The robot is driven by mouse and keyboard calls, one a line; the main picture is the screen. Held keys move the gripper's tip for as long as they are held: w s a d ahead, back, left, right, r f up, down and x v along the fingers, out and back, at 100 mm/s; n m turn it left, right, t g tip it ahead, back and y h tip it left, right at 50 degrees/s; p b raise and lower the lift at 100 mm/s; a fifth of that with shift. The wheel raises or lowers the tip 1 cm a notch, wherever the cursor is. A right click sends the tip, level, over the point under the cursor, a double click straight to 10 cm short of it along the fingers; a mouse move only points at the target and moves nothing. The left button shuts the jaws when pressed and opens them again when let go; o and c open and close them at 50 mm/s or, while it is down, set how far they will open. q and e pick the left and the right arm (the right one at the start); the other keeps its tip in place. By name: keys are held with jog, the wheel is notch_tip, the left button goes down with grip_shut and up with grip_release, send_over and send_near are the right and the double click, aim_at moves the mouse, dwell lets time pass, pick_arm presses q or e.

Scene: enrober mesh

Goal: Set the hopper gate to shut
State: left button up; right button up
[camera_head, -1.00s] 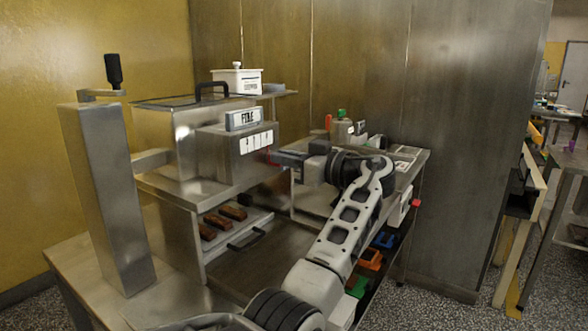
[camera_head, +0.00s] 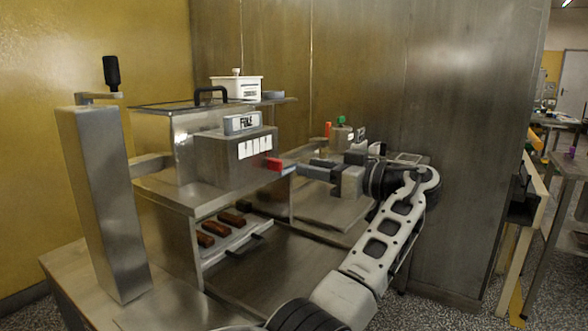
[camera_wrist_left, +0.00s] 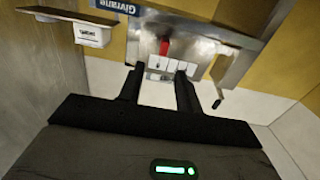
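The hopper box (camera_head: 215,155) is a grey metal housing with a sign on top and a white marked scale (camera_head: 255,144) on its front. In the left wrist view the red handle (camera_wrist_left: 164,47) stands upright above the left part of the scale (camera_wrist_left: 172,68). My left gripper (camera_head: 300,168) is just right of the handle in the head view. In the left wrist view its fingers (camera_wrist_left: 160,80) are apart with nothing between them. My right gripper is not in view.
A tall metal post (camera_head: 103,205) with a black crank handle (camera_head: 111,72) stands at left. A white tub (camera_head: 236,88) sits on a shelf above. Brown bars (camera_head: 220,228) lie on a tray below the hopper. A bench with small bottles (camera_head: 341,132) is behind my arm.

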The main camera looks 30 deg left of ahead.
pick_arm(q)
jog(key=d+b, duration=0.1)
jog(key=d, duration=0.8)
